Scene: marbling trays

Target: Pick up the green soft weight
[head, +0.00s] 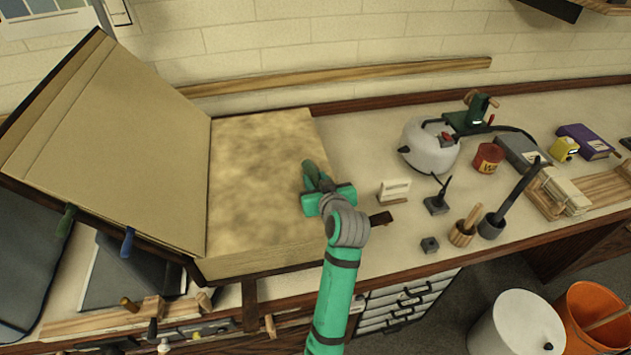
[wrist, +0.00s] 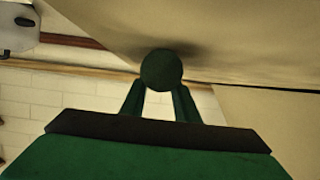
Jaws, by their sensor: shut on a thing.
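The green soft weight (head: 311,173) is a dark green, rounded piece over the right part of the mottled tan surface in the head view. In the wrist view the green weight (wrist: 161,70) shows as a round end between my fingertips. My gripper (head: 319,184) is shut on it; both fingers of my gripper (wrist: 160,92) also show in the wrist view. A soft shadow lies on the pale surface beside the weight. I cannot tell whether the weight touches that surface. The fingers hide part of it.
A raised tan lid (head: 110,150) leans open left of the mottled tan surface (head: 260,150). A small white card (head: 395,190) stands right of my gripper. A kettle (head: 430,147), red tin (head: 488,158) and dark pots (head: 491,227) stand farther right. Some counter is free between.

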